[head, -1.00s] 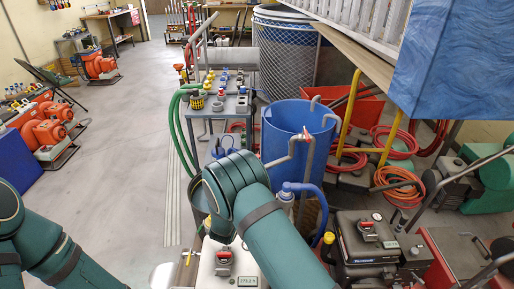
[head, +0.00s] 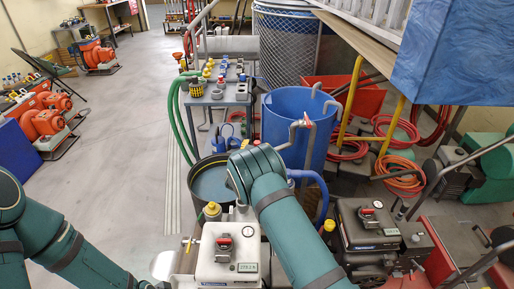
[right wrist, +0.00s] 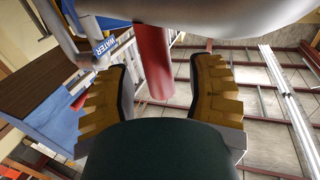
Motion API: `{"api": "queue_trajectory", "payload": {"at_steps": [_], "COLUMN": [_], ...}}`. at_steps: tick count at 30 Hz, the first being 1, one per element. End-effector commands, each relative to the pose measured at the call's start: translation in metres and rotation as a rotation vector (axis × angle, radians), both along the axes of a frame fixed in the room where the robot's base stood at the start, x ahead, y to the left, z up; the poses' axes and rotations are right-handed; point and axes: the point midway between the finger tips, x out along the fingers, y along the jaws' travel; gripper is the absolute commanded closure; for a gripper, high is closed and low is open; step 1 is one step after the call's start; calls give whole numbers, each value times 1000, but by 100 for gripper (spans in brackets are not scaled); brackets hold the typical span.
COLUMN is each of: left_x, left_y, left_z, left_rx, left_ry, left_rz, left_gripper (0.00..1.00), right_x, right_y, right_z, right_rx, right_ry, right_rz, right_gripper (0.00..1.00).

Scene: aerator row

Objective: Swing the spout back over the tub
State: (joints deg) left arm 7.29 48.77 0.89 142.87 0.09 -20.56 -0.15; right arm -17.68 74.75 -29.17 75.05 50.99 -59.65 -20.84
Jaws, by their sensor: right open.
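A grey bent pipe, which looks like the spout (head: 296,130), rises in front of the blue tub (head: 286,102) and has a small red piece at its top. Its lower end is close to my right arm. A dark round tub (head: 209,184) holding grey liquid stands to the left of my right arm. In the right wrist view my right gripper (right wrist: 160,78) is open, with a red bar (right wrist: 152,50) between its yellow fingers and gaps on both sides. A large grey rounded part (right wrist: 210,10) crosses above. My right arm hides this gripper in the head view. My left gripper is out of sight.
A grey bench (head: 218,95) with several bottles and caps stands behind the dark tub. A yellow-topped bottle (head: 212,212) and a white scale-like box (head: 224,262) are near my right arm. A blue hose (head: 322,195) curves at its right. Open floor lies left.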

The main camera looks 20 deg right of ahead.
Motion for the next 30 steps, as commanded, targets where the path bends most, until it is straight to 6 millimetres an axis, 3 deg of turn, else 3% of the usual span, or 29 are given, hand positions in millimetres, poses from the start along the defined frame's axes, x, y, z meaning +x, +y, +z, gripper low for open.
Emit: {"api": "queue_trajectory", "payload": {"at_steps": [11,12,16,17,30], "left_x": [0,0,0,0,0], "left_y": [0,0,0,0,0], "left_z": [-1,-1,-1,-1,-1], "left_rx": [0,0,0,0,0], "left_ry": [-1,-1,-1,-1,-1], "left_rz": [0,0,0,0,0], "left_gripper": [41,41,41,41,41], "right_x": [5,5,5,5,9], "right_y": [-3,-3,-3,-3,9], "right_z": [0,0,0,0,0], "right_rx": [1,1,1,1,0], "right_ry": [1,1,1,1,1], "right_rz": [1,1,1,1,23], "right_gripper": [45,50,96,100,100]}}
